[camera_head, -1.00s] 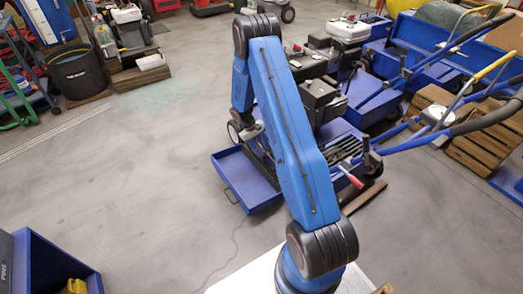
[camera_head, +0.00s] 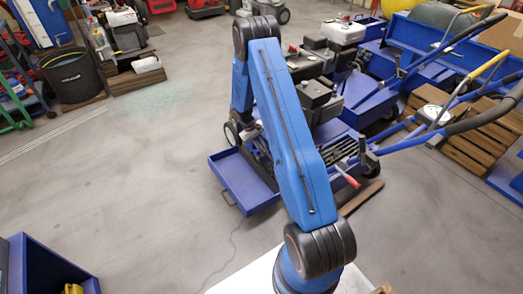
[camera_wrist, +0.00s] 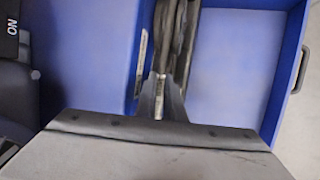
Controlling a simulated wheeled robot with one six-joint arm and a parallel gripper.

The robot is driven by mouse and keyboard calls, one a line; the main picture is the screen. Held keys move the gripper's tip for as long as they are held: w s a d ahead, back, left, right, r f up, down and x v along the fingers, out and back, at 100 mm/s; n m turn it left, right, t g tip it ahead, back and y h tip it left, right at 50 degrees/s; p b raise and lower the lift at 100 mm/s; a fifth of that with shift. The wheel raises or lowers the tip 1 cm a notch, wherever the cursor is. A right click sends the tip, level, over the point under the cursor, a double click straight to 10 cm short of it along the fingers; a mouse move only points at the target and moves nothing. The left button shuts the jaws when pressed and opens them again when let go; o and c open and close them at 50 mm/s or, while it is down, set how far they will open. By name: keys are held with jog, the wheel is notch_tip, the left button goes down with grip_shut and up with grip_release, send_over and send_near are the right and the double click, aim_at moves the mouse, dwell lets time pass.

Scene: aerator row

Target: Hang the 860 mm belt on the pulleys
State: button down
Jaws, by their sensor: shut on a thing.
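My gripper (camera_wrist: 163,100) is shut on a dark, belt-like strand (camera_wrist: 178,32). The strand runs away from the fingertips, between a blue panel and the open blue tray (camera_wrist: 232,65). It looks like the belt, but I can read no size on it. In the head view the gripper and the belt are hidden behind my blue arm, beside the aerator (camera_head: 320,130) with the open blue tray (camera_head: 240,180). I cannot make out the pulleys in either view.
A red-handled lever (camera_head: 346,177) and blue handlebars (camera_head: 455,125) stand right of my arm. Other blue machines (camera_head: 425,65) stand behind on the right. A black bin (camera_head: 73,75) is far left. The floor (camera_head: 120,180) to the left is clear.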

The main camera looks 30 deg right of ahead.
jog(key=shift+d, duration=0.2)
dwell(0.3)
jog(key=shift+f, duration=0.45)
dwell(0.3)
jog(key=c, duration=1.8)
grip_release()
jog(key=shift+w+r, duration=0.1)
jog(key=shift+r, duration=0.05)
jog(key=v, duration=1.7)
jog(key=shift+a, duration=0.15)
jog(key=shift+r, duration=0.15)
